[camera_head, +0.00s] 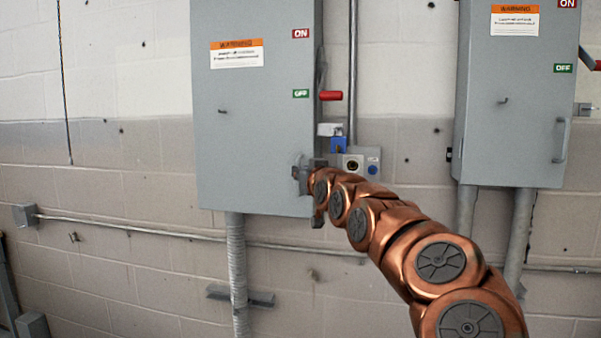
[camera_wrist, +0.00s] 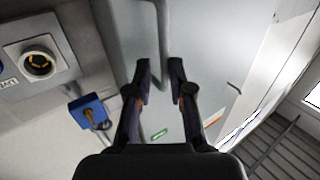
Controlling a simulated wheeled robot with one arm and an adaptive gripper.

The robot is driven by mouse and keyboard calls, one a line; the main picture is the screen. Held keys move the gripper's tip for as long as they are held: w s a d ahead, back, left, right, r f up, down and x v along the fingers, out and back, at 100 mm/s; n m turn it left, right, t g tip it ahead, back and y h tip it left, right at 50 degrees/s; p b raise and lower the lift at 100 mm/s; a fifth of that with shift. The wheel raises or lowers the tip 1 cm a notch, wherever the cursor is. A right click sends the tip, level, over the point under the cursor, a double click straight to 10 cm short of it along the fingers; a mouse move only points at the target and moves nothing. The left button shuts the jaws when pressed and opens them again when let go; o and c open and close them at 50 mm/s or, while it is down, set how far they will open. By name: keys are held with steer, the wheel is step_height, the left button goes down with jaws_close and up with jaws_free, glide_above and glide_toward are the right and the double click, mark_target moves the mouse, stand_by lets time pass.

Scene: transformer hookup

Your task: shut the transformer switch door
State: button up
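A grey switch box with a flat door (camera_head: 255,130) hangs on the wall left of centre in the head view. I see no clear gap at its door edge, so I cannot tell if it is ajar. My gripper (camera_head: 303,175) is at the door's lower right edge; the handle there is mostly hidden by it. In the wrist view my gripper (camera_wrist: 160,72) is open, with one finger on each side of the grey door handle (camera_wrist: 163,45). Contact with the handle cannot be made out. The door face (camera_wrist: 215,60) fills the wrist view's middle.
A red-tipped lever (camera_head: 331,96) sticks out right of the box. A second grey box (camera_head: 515,110) hangs at right. Conduits (camera_head: 238,270) run below.

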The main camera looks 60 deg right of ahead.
steer(key=v, duration=0.9)
steer(key=shift+s+a, duration=0.15)
stand_by(0.4)
steer(key=w+a+f+n+g+y+p, duration=0.1)
steer(key=w+a+f+n+y, duration=0.2)
steer(key=w+a, duration=0.35)
steer(key=w+a+f+y+p, duration=0.1)
steer(key=w+a+f+y, duration=0.3)
steer(key=a, duration=0.3)
steer(key=w+a+f+n+g+y+p, duration=0.1)
steer(key=w+a+f+n+y, duration=0.1)
steer(key=w+a+f, duration=0.35)
steer(key=a+f+n+g+y+p, duration=0.2)
steer(key=a+f, duration=0.1)
steer(key=a, duration=0.7)
steer(key=s+a+f+n+g+y+p, duration=0.1)
steer(key=s+a+f+g+p, duration=0.1)
steer(key=s+a+f+g, duration=0.3)
steer(key=s+a+f+n+g+p, duration=0.1)
steer(key=s+a+f+g, duration=0.4)
steer(key=s+a, duration=0.9)
step_height(320, 180, down, 3)
steer(key=shift+s+a+r+g+y+p, duration=0.1)
steer(key=shift+s+a+g+y+p, duration=0.25)
steer(key=shift+s+p, duration=0.3)
steer(key=shift+d, duration=0.1)
